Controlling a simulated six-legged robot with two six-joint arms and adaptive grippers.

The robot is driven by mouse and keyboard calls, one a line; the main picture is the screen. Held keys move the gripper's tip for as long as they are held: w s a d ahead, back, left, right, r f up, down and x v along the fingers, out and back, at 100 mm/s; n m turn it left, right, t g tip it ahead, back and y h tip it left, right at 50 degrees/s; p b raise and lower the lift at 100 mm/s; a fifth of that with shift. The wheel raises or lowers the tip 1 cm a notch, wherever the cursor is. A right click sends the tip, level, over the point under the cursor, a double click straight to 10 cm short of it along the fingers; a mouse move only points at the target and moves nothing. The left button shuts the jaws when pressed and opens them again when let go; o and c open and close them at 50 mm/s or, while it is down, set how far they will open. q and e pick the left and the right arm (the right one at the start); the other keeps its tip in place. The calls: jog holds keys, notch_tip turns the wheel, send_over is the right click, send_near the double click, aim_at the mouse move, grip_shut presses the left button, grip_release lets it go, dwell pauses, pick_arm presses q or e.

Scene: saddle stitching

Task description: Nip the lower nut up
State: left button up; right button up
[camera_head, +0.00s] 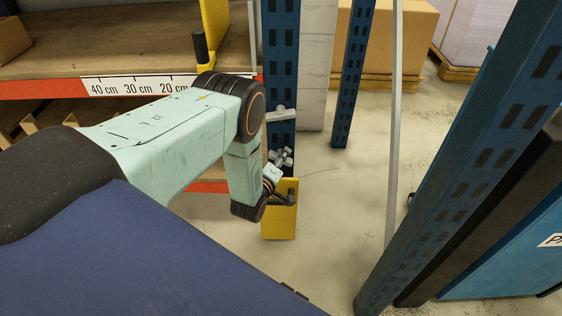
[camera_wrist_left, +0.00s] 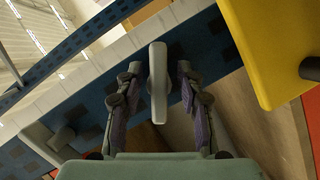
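The lower nut (camera_wrist_left: 158,80), a long pale grey handle-like piece, stands in front of the slotted blue upright in the left wrist view. My left gripper (camera_wrist_left: 158,72) is open, with one finger on each side of it and a visible gap on both sides. In the head view my left gripper (camera_head: 281,157) is small, against the foot of the blue upright (camera_head: 281,65), and hides the lower nut. A grey fitting (camera_head: 280,112), seemingly the upper nut, sticks out from the upright above it. My right gripper is not in view.
A yellow guard (camera_head: 281,222) with a dark knob is at the upright's foot, close to my wrist; it also shows in the left wrist view (camera_wrist_left: 270,45). A shelf with an orange beam (camera_head: 45,87) is at left. Another blue upright (camera_head: 460,160) stands at right.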

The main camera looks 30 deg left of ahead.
pick_arm(q)
jog(key=shift+c, duration=0.2)
grip_shut()
dwell(0.6)
jog(key=shift+r+m+g+y+p, duration=0.1)
jog(key=shift+m+g+y+p, duration=0.35)
jog(key=shift+m, duration=0.75)
jog(key=shift+m+g+y+p, duration=0.25)
jog(key=shift+m+g+p, duration=0.25)
jog(key=shift+m, duration=0.4)
jog(key=shift+m+g+y, duration=0.65)
jog(key=shift+m+y, duration=0.05)
jog(key=shift+m, duration=0.5)
jog(key=shift+m+g+y+b, duration=0.3)
jog(key=shift+m+y, duration=0.3)
jog(key=shift+m, duration=0.5)
